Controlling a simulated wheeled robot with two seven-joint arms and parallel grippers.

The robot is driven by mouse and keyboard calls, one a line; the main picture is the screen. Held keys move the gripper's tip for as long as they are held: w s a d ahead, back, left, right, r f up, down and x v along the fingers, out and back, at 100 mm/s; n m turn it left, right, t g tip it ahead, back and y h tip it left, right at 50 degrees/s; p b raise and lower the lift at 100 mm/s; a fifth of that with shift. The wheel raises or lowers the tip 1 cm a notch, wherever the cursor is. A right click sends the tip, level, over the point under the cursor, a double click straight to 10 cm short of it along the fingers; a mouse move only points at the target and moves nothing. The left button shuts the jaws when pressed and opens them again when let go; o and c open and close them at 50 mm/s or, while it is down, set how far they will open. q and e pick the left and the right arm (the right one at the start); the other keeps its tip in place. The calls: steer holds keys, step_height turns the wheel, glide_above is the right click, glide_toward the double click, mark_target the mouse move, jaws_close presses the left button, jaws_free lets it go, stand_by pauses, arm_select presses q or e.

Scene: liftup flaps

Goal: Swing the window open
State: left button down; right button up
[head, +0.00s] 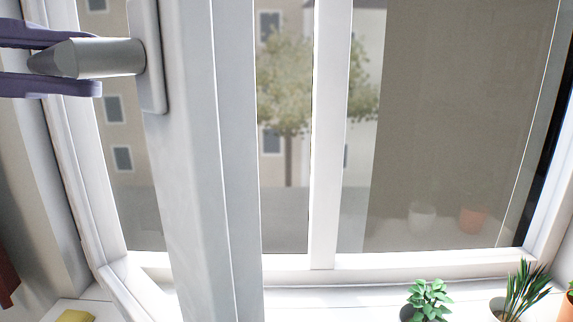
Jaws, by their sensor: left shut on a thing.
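The white window sash (190,200) stands at an angle to the window frame (324,140), swung inward, with its near upright at left of centre in the head view. A grey lever handle (115,57) sticks out sideways to the left from its white mounting plate (151,50) on the sash. My left gripper (90,64), with dark purple fingers, is shut on the handle, one finger above it and one below. The rest of the gripper is cut off by the left picture edge. My right gripper is not in view.
A leafy green plant (428,298), a spiky plant (524,290) and part of an orange pot (568,305) stand on the sill at lower right. A yellow object (76,316) lies at lower left. The sill between is largely clear.

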arm_select(q)
steer(key=shift+s+a, duration=0.15)
steer(key=shift+a, duration=0.05)
steer(key=s+a+m+g, duration=0.1)
steer(key=s+a+g, duration=0.1)
steer(key=s+a, duration=0.2)
steer(key=shift+a+m+g, duration=0.3)
steer(key=shift+a, duration=0.05)
stand_by(0.5)
steer(key=s+a+m+g, duration=0.1)
steer(key=s+a+g, duration=0.1)
steer(key=a, duration=0.3)
steer(key=shift+s+m, duration=0.3)
steer(key=shift+s, duration=0.25)
steer(key=shift+a, duration=0.1)
